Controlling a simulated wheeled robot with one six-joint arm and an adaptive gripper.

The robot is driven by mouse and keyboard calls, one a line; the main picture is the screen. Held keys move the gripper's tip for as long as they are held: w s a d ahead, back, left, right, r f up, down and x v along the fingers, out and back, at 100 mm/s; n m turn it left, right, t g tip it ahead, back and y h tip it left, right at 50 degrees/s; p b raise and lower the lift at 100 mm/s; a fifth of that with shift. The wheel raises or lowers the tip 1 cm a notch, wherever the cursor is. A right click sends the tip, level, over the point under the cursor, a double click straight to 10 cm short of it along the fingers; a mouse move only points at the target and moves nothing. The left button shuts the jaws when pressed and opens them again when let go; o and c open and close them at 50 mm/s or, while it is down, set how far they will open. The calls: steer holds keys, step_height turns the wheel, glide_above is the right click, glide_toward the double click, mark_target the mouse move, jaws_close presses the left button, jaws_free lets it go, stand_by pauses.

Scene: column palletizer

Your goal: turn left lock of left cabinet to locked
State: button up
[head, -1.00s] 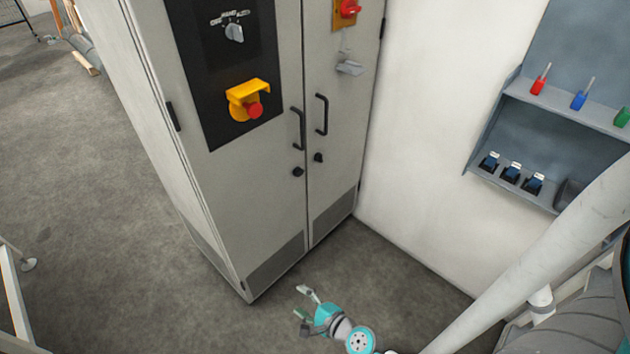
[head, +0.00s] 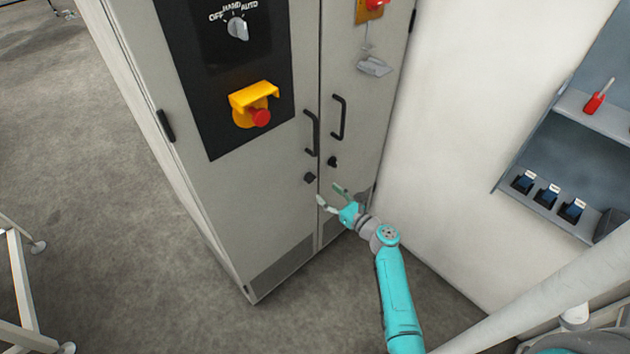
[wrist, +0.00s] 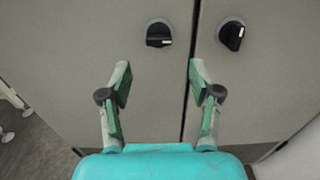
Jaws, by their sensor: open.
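The cabinet (head: 235,190) is a tall grey two-door unit. Its left lock (head: 309,178) is a black knob on the left door below the handle; in the wrist view this left lock (wrist: 159,34) has its knob lying about horizontal. The right lock (head: 333,162) is on the right door; in the wrist view the right lock (wrist: 231,35) has its knob turned closer to upright. My gripper (head: 330,196) is open and empty, just below the two locks. In the wrist view my gripper (wrist: 161,78) has its fingers apart, pointing at the doors below the locks, touching neither knob.
Two black door handles (head: 312,133) stand out above the locks. A yellow-shrouded red stop button (head: 260,117) and a selector switch (head: 238,28) are on the left door's black panel.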

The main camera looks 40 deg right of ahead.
mark_target(306, 178)
steer(key=w, duration=0.7)
steer(key=shift+w+a, duration=0.25)
steer(key=shift+w, duration=0.15)
steer(key=c, duration=1.1)
